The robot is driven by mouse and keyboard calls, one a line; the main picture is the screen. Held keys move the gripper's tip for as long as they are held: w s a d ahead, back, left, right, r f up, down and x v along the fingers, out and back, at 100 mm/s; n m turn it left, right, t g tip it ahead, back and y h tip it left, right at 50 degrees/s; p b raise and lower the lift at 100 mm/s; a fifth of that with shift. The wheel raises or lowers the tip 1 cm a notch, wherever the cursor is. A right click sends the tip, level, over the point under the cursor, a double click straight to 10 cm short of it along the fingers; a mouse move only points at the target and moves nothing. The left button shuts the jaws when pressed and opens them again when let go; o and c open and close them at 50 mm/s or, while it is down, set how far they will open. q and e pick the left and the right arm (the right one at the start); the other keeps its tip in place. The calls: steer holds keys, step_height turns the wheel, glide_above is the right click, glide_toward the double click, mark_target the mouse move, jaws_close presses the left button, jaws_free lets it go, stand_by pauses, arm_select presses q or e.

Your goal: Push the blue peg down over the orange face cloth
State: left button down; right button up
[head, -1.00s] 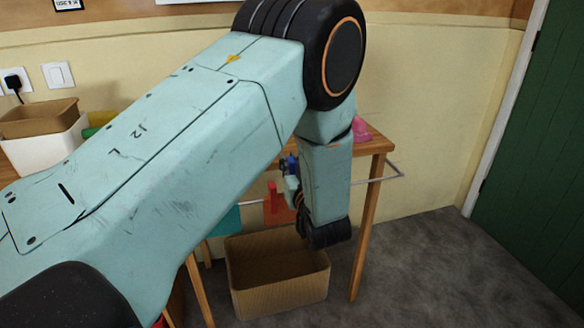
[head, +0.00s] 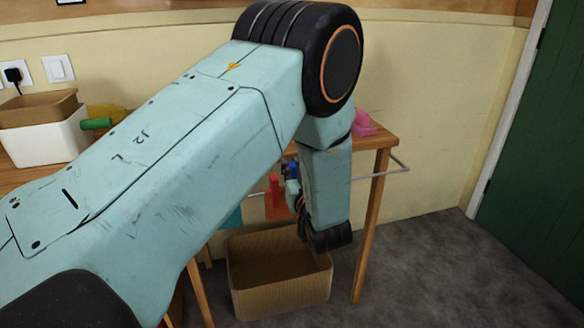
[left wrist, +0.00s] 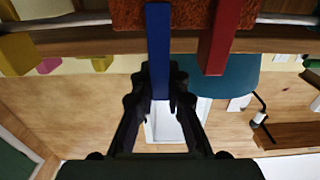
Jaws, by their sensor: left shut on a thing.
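The blue peg (head: 291,170) is held by my left gripper (head: 302,212), low at the rail beside the table. In the left wrist view the blue peg (left wrist: 158,50) stands between the fingertips of my left gripper (left wrist: 160,85), which is shut on it. Its far end overlaps the orange face cloth (left wrist: 185,14); I cannot tell whether it straddles the cloth. In the head view the orange cloth (head: 274,210) hangs from the rail, partly hidden by my arm. A red peg (head: 275,184) sits on it, left of the blue one. My right gripper is not in view.
A teal cloth (head: 233,219) hangs left of the orange one. A brown basket (head: 279,300) stands on the floor below. The table (head: 378,142) carries a pink object (head: 363,126) and a white box (head: 45,143). The metal rail (head: 395,172) sticks out at the right.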

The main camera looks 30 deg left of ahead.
arm_select(q)
steer(key=shift+f+b, duration=0.5)
steer(key=shift+f, duration=0.5)
steer(key=shift+f, duration=0.1)
steer(key=c, duration=1.3)
jaws_free()
